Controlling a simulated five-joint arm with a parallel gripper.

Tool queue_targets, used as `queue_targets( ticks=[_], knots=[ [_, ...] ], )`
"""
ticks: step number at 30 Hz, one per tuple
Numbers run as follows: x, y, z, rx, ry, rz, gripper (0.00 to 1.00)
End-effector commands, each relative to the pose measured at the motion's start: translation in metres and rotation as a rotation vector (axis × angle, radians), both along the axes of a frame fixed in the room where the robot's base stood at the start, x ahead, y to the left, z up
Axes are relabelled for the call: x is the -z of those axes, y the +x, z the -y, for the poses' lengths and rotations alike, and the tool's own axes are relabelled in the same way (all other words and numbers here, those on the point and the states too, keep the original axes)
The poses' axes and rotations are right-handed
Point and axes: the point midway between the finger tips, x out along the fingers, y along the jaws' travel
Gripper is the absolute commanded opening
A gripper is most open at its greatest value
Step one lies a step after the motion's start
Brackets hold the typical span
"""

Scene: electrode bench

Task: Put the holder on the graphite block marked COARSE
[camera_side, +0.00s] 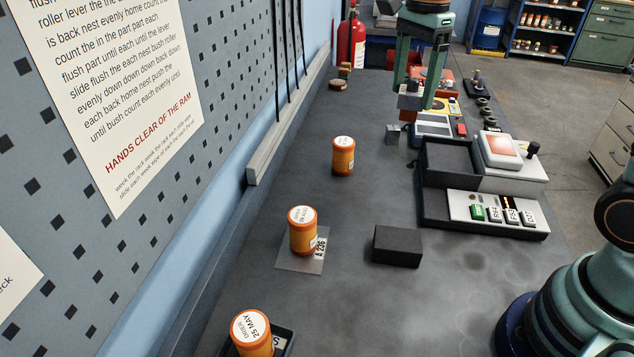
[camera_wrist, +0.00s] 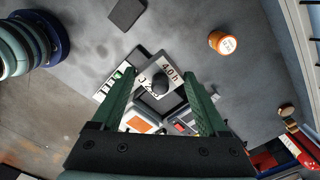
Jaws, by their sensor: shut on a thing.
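My gripper (camera_wrist: 160,82) is shut on a grey piece with a dark round knob (camera_wrist: 160,84), which seems to be the holder. A plain black block (camera_side: 397,246) lies on the open bench nearer the side camera. It also shows at the top of the wrist view (camera_wrist: 127,13). I cannot read COARSE on any block.
Orange jars stand on the bench: one in the middle (camera_side: 343,156), one on a card (camera_side: 303,231), one at the near edge (camera_side: 252,333). Bench around the black block is clear.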

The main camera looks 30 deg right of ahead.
Motion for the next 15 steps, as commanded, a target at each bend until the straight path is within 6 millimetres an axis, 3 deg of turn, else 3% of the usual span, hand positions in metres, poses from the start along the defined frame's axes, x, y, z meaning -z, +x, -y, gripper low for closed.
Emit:
queue_targets(
  ticks=[1, 6, 15],
  knots=[
    [-0.006, -0.014, -0.015, -0.019, 0.001, 0.006, 0.00],
    [-0.011, -0.054, -0.047, -0.051, 0.001, 0.004, 0.00],
    [-0.009, -0.089, -0.067, -0.075, 0.001, 0.001, 0.00]
  ],
)
